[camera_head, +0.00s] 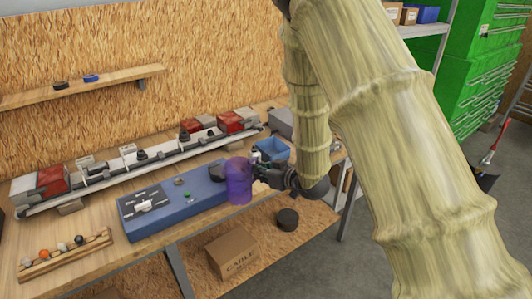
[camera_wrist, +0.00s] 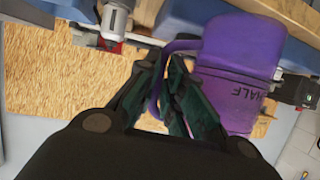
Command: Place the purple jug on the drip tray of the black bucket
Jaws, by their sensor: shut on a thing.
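The purple jug (camera_head: 238,184) is at the right end of the blue slab on the workbench, in front of a dark object. It also shows in the wrist view (camera_wrist: 228,55), with a mark reading "HALF". My gripper (camera_head: 262,173) is to the right of the jug. In the wrist view my gripper (camera_wrist: 165,95) is shut on the jug's handle, a purple loop between the fingers. A black, rounded object (camera_head: 217,178) stands behind the jug, partly hidden; I cannot tell if it is the black bucket. No drip tray can be made out.
The blue slab (camera_head: 165,213) carries a grey panel (camera_head: 146,200) and small items. A blue bin (camera_head: 273,149) stands behind my gripper. A long rail (camera_head: 105,175) with red blocks runs along the back. A cardboard box (camera_head: 232,254) and a black round object (camera_head: 287,218) are below the bench.

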